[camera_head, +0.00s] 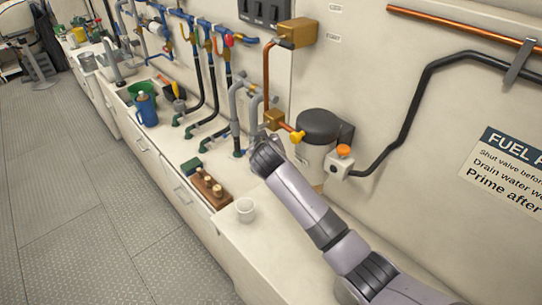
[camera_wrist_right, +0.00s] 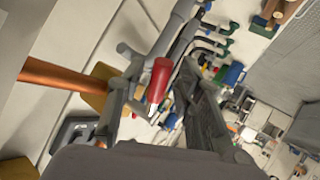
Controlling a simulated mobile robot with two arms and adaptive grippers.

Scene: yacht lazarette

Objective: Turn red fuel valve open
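A red valve handle (camera_wrist_right: 160,78) with a pale metal stem shows in the right wrist view. It lies between the two fingers of my right gripper (camera_wrist_right: 160,72), which is open with a gap around it. I cannot tell whether a finger touches it. In the head view my right gripper (camera_head: 263,142) is beside the brass valve block (camera_head: 273,118) under the copper pipe (camera_head: 266,75); there the red handle is hidden by the gripper. The brass block (camera_wrist_right: 98,90) and copper pipe also show in the wrist view. My left gripper is not in view.
Close right of the gripper are a yellow knob (camera_head: 297,136) and a grey-topped filter canister (camera_head: 318,128). Grey pipes (camera_head: 234,110) stand to the left. A white cup (camera_head: 245,209) and a wooden block with pegs (camera_head: 211,188) sit on the counter. The floor is clear.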

